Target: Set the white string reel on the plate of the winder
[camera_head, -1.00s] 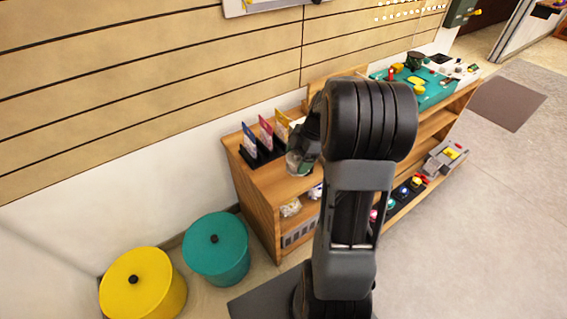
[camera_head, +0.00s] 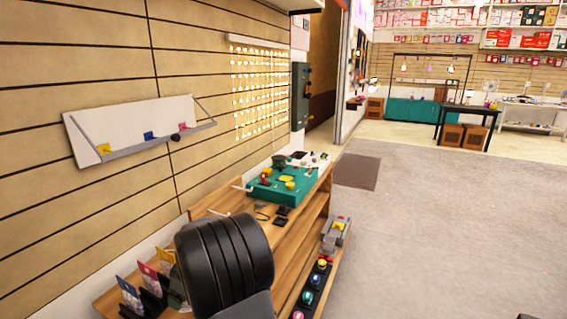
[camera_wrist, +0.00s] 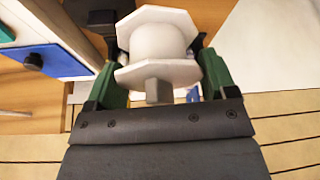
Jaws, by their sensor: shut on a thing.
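My gripper (camera_wrist: 158,72) has green fingers in the wrist view. It is shut on the white string reel (camera_wrist: 158,40), which has two angular white flanges and a grey stub facing the camera. The reel is held clear in the air as far as I can tell. In the head view my black arm hides the gripper and reel. I cannot make out the winder or its plate for sure; a small dark green device (camera_head: 279,162) stands at the back of the teal mat on the bench, but I cannot tell what it is.
A wooden bench (camera_head: 302,222) runs along the slatted wall, carrying a teal mat (camera_head: 262,197) with small parts. Card holders (camera_head: 140,290) stand at its near end. A lower shelf holds coloured round items (camera_head: 311,281). Open grey floor (camera_head: 420,240) lies to the right.

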